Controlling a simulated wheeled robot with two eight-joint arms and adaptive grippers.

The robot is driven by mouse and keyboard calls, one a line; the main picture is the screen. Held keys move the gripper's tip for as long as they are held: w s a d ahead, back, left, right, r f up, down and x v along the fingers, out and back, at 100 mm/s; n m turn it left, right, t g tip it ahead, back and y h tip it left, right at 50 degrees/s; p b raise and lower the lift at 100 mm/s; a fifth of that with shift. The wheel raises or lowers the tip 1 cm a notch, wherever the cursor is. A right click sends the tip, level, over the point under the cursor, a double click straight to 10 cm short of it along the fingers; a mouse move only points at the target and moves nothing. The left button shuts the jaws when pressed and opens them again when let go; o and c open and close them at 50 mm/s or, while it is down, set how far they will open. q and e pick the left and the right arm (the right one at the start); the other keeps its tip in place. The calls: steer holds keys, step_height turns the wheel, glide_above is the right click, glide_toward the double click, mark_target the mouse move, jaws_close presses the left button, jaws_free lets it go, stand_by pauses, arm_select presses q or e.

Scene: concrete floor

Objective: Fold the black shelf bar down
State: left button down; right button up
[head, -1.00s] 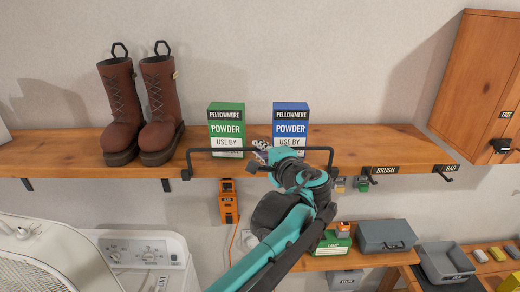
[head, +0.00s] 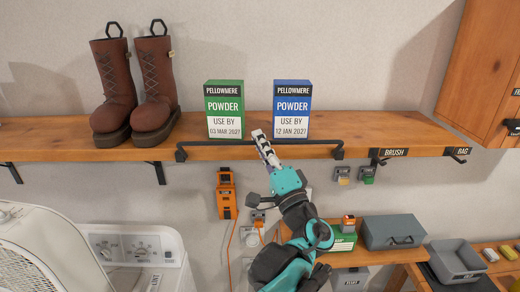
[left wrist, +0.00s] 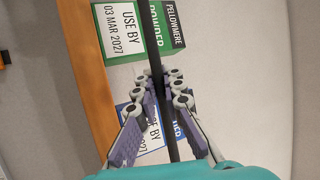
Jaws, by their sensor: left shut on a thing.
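The black shelf bar (head: 220,142) is a thin rail hinged at both ends on the front edge of the wooden shelf (head: 400,140). It stands slightly above its end brackets, in front of the lower part of the shelf edge area. My left gripper (head: 262,142) reaches up from below and is shut on the bar near its middle. In the left wrist view the bar (left wrist: 152,35) runs between the two fingers (left wrist: 165,90). The fingers hide a short stretch of it. My right gripper is not in view.
A green powder box (head: 225,108) and a blue powder box (head: 291,108) stand on the shelf behind the bar. Brown boots (head: 155,95) stand to the left. Hooks labelled BRUSH (head: 395,153) and BAG (head: 462,152) are to the right. An orange device (head: 227,195) hangs below.

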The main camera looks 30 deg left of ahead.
arm_select(q)
step_height(320, 180, down, 8)
steer(key=s+d+n+y+b, duration=0.1)
steer(key=s+n+y+b, duration=0.1)
steer(key=b, duration=0.5)
steer(key=shift+s+d+y, duration=0.25)
steer(key=shift+y, duration=0.35)
